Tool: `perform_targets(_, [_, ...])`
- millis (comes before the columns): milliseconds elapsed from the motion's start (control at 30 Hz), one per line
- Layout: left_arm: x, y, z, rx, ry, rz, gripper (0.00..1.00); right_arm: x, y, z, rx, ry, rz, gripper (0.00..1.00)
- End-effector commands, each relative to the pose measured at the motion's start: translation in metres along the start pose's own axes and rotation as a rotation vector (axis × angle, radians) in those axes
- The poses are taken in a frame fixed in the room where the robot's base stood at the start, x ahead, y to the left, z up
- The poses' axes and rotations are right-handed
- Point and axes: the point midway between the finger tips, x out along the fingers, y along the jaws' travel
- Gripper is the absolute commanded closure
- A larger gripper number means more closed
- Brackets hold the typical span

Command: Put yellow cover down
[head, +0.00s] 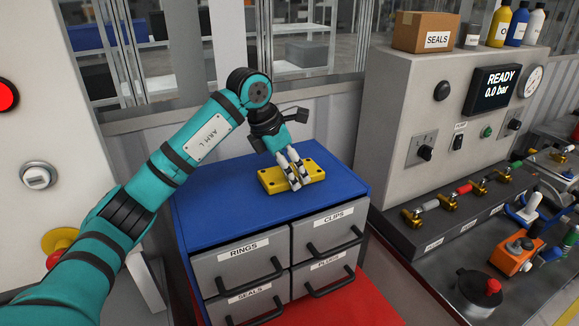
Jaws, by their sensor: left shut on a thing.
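The yellow cover (270,181) is a flat yellow plate with dark holes near its edges. It is at the blue top (215,205) of the drawer cabinet, near its right back part. My left gripper (296,179) reaches down from above and is shut on the cover, its fingers hiding part of the plate. The cover looks level and at or very near the blue surface; I cannot tell for sure whether it touches. My right gripper is not in view.
The cabinet has grey drawers (238,270) labelled RINGS, CLIPS, SEALS and PLUGS. To the right stands a grey test bench (400,120) with a READY display (493,90), valves and a SEALS box (425,32). The blue top is clear left of the cover.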

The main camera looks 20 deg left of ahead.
Motion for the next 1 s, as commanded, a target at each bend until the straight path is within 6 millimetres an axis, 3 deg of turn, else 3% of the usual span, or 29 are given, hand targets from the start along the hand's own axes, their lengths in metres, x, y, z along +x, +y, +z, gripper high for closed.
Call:
perform_targets(33, [0.002,0.0,-0.001,0.0,-0.001,0.001,0.71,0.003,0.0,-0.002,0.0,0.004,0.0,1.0])
perform_targets(67, [0.002,0.0,-0.001,0.0,0.0,0.0,0.27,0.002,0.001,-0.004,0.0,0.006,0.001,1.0])
perform_targets(200, [0.001,0.0,-0.001,0.0,0.0,0.0,0.09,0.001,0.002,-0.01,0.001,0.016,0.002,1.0])
perform_targets(633, [-0.009,0.001,0.001,0.0,-0.004,0.003,0.07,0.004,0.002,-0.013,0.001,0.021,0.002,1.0])
perform_targets(1000, [-0.083,0.001,0.001,0.0,-0.004,0.003,0.07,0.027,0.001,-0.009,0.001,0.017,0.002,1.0])
